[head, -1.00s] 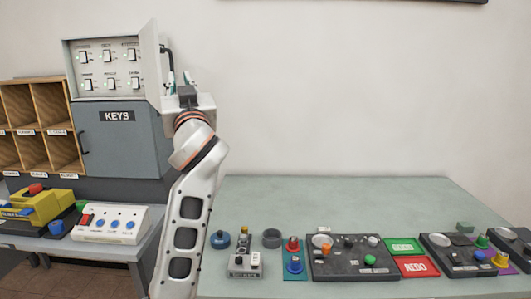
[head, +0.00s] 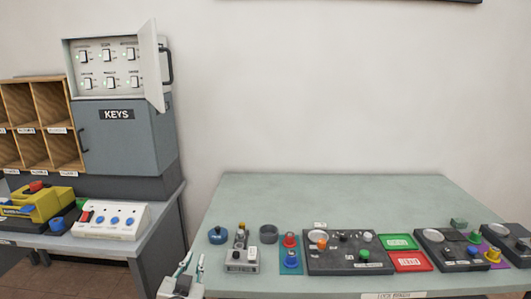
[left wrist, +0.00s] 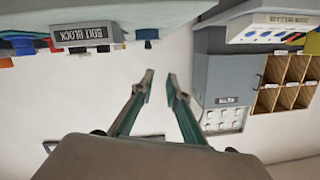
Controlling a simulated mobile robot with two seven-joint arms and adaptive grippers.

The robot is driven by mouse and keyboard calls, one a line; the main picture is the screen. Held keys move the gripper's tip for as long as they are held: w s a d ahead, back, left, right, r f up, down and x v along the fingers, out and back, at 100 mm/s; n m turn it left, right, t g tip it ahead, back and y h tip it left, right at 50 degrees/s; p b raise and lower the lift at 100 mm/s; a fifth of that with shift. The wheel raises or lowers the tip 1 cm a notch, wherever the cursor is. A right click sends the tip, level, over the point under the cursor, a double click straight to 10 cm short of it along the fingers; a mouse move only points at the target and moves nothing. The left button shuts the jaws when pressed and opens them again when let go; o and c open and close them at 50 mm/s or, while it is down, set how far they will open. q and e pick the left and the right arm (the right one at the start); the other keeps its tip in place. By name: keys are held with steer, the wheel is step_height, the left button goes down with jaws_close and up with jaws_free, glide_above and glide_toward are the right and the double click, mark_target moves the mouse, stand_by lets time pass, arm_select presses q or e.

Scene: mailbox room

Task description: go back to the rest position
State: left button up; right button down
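My left gripper (head: 192,263) is low in the head view, at the bottom edge in front of the gap between the two tables. Its two fingers are apart with nothing between them. It also shows open and empty in the left wrist view (left wrist: 159,82), where the room appears upside down. The switch panel (head: 105,68) on top of the grey keys cabinet (head: 125,140) has its door (head: 152,65) standing open, well away from the gripper. My right gripper is not in view.
The long green table (head: 330,200) carries several control boxes, including a dark panel (head: 345,263) and a grey block (head: 242,262), along its front. A white switch box (head: 110,222) and a yellow device (head: 42,205) stand on the left table. The green table's back half is clear.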

arm_select(q)
steer(key=s+f+m+g+h, duration=0.1)
steer(key=s+f+g, duration=0.1)
steer(key=s+f, duration=1)
steer(key=s+f+m+g+h, duration=0.1)
steer(key=s+f+g+h, duration=0.1)
steer(key=s+f, duration=1.1)
steer(key=s+g, duration=0.1)
steer(key=s, duration=0.5)
steer(key=shift+a+f+g, duration=0.15)
steer(key=shift+f+g, duration=0.15)
steer(key=shift+s, duration=0.1)
